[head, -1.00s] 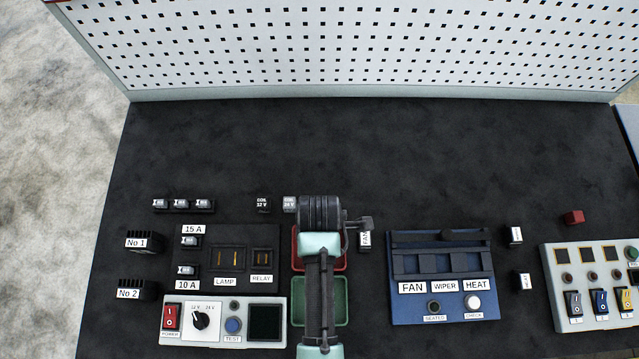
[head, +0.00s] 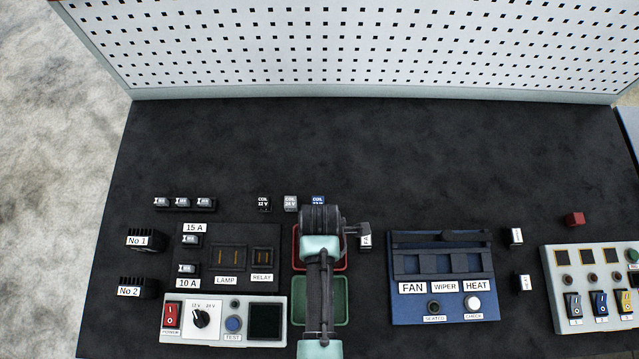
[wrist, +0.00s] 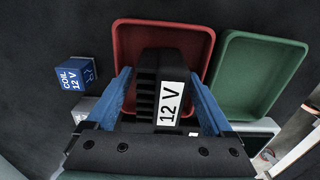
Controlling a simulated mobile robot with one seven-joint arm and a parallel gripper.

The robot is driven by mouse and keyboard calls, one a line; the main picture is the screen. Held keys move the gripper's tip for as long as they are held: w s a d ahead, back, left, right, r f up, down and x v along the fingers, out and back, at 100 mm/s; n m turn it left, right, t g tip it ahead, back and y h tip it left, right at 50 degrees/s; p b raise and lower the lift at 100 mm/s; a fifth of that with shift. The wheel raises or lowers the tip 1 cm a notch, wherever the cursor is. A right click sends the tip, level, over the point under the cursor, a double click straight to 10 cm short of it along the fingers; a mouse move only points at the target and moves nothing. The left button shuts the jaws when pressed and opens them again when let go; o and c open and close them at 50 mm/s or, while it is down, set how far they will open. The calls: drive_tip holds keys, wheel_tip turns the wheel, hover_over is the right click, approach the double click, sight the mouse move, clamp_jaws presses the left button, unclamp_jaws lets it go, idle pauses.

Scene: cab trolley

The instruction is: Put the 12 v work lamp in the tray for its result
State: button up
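A black ribbed work lamp (wrist: 147,92) with a white 12 V label sits between the two blue fingers of my gripper (wrist: 160,85) in the wrist view. The fingers close in on both its sides near their tips. The lamp is over the red tray (wrist: 195,34) and overlaps its near edge; whether it touches the tray floor cannot be told. In the head view my arm covers much of the red tray (head: 296,240) and hides the lamp. The green tray (wrist: 290,45) lies beside the red one and looks empty; it also shows in the head view (head: 341,300).
A blue 12 V coil (wrist: 75,75) stands beside the red tray. A tester panel (head: 180,338) with switch and dial is left of the trays, a blue fan panel (head: 440,308) right. Black No 1 (head: 145,239) and No 2 (head: 138,286) blocks stand far left. The rear bench is clear.

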wheel_tip(320, 180, up, 12)
drive_tip(key=shift+f, duration=0.15)
drive_tip(key=shift+w+r, duration=0.2)
drive_tip(key=shift+r, duration=0.15)
drive_tip(key=w+r+m+t, duration=0.5)
drive_tip(key=w+r+t, duration=0.3)
drive_tip(key=w+r, duration=0.9)
drive_tip(key=w+r+m+t, duration=0.2)
drive_tip(key=w+r+t, duration=0.1)
drive_tip(key=r, duration=0.5)
drive_tip(key=w+r+m+t, duration=0.2)
drive_tip(key=r+t, duration=0.1)
drive_tip(key=r, duration=0.5)
wheel_tip(320, 180, up, 17)
drive_tip(key=s+m+t, duration=0.2)
drive_tip(key=m+t, duration=0.2)
drive_tip(key=t, duration=0.2)
drive_tip(key=s+r+m+t, duration=0.2)
drive_tip(key=s+r, duration=0.3)
drive_tip(key=r, duration=0.4)
drive_tip(key=s+r+m+t, duration=0.3)
drive_tip(key=s+r+t, duration=0.2)
drive_tip(key=r, duration=0.4)
drive_tip(key=shift+s+d+r, duration=0.15)
drive_tip(key=shift+s, duration=0.3)
